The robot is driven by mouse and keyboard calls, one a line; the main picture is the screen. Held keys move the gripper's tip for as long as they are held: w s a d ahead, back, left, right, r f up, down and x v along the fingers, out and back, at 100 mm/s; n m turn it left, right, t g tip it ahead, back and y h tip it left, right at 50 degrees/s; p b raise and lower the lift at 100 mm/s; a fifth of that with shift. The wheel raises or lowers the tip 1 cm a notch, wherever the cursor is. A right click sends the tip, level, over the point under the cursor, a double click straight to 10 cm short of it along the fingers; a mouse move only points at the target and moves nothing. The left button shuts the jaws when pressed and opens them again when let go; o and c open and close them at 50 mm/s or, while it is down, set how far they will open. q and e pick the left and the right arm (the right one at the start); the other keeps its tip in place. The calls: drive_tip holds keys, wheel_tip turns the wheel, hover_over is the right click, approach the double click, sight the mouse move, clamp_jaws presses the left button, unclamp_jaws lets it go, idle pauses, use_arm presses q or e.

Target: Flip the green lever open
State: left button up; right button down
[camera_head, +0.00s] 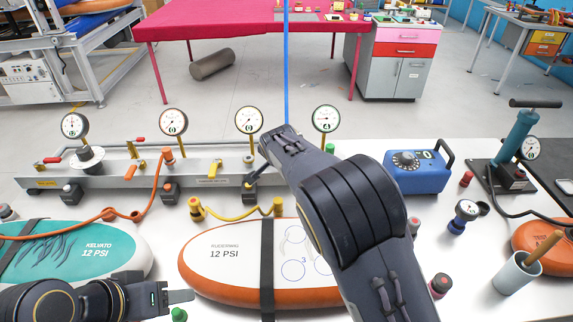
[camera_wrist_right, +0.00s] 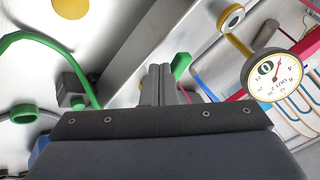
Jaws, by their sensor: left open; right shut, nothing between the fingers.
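The green lever (camera_wrist_right: 181,66) shows in the right wrist view beside the manifold rail, just right of my fingertips; I cannot tell whether they touch it. A small green part (camera_head: 330,148), likely the same lever, shows in the head view below the right-hand gauge, beside my right arm. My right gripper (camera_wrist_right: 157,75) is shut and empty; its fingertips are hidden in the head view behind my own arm. My left gripper (camera_head: 185,296) is open and empty at the lower left, near the orange-rimmed white board (camera_head: 215,268).
The grey manifold rail (camera_head: 105,178) carries several gauges, with one large gauge (camera_wrist_right: 275,75) near my right gripper. A green hose (camera_wrist_right: 75,62) curves at left in the wrist view. A blue box (camera_head: 416,172) and a hand pump (camera_head: 515,150) stand at the right.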

drive_tip(key=w+a+m+h, duration=0.1)
drive_tip(key=m, duration=0.1)
drive_tip(key=w+a+m+h, duration=0.1)
drive_tip(key=m, duration=0.1)
drive_tip(key=shift+w+a+h, duration=0.1)
drive_tip(key=shift+w+h, duration=0.2)
use_arm(q)
drive_tip(key=shift+w+a+r, duration=0.1)
drive_tip(key=shift+w+a, duration=0.05)
drive_tip(key=shift+w, duration=0.2)
use_arm(e)
drive_tip(key=shift+r, duration=0.1)
drive_tip(key=shift+w+a+r, duration=0.1)
drive_tip(key=shift+w, duration=0.05)
